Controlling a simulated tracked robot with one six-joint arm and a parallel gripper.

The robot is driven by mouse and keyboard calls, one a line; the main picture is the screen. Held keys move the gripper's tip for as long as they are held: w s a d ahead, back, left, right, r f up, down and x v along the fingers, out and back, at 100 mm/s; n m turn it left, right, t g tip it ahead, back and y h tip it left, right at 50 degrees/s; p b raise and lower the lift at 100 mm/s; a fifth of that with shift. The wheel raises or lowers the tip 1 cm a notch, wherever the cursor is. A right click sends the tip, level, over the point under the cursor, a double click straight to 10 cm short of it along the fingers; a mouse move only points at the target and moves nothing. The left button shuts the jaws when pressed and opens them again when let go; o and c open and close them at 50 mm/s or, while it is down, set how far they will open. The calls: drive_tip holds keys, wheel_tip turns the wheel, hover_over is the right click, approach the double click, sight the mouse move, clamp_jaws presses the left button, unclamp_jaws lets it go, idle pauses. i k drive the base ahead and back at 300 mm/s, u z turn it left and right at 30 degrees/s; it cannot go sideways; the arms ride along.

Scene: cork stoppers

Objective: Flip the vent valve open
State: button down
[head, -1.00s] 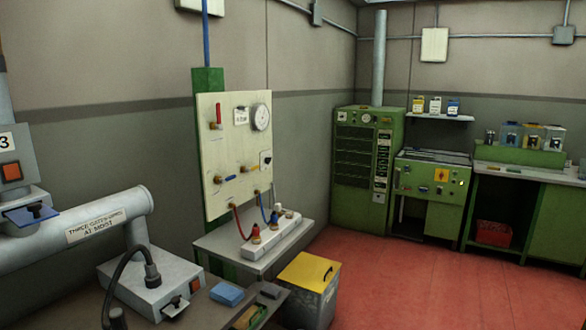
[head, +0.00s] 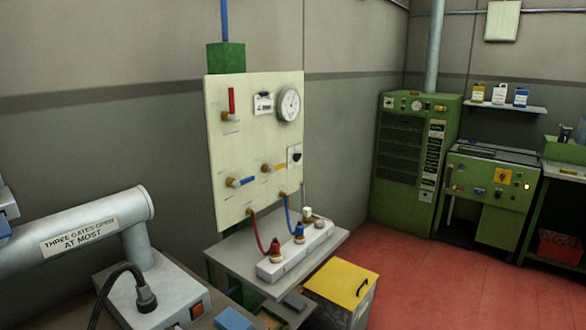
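A cream valve panel (head: 225,100) stands against the wall on a green post. It carries a red lever (head: 232,100) pointing up, a blue lever (head: 243,182) pointing sideways to the right, and a yellow lever (head: 279,167) also sideways. The small labels by the levers are too small to read, so I cannot tell which one is the vent valve. A round gauge (head: 289,104) sits at the panel's upper right, and a black knob on a white plate (head: 294,156) sits below it. My gripper is not in view.
Below the panel a grey shelf (head: 232,258) holds a white block (head: 297,256) with red, blue and white fittings and hoses. A yellow-lidded bin (head: 342,283) stands in front. A grey pipe (head: 100,225) and box (head: 160,290) fill the lower left. Red floor is open at right.

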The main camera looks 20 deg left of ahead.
sight(270, 170)
drive_tip(key=u, duration=0.25)
drive_tip(key=i, duration=0.65)
drive_tip(key=u, duration=0.7)
drive_tip(key=i, duration=0.4)
drive_tip(key=u, duration=0.3)
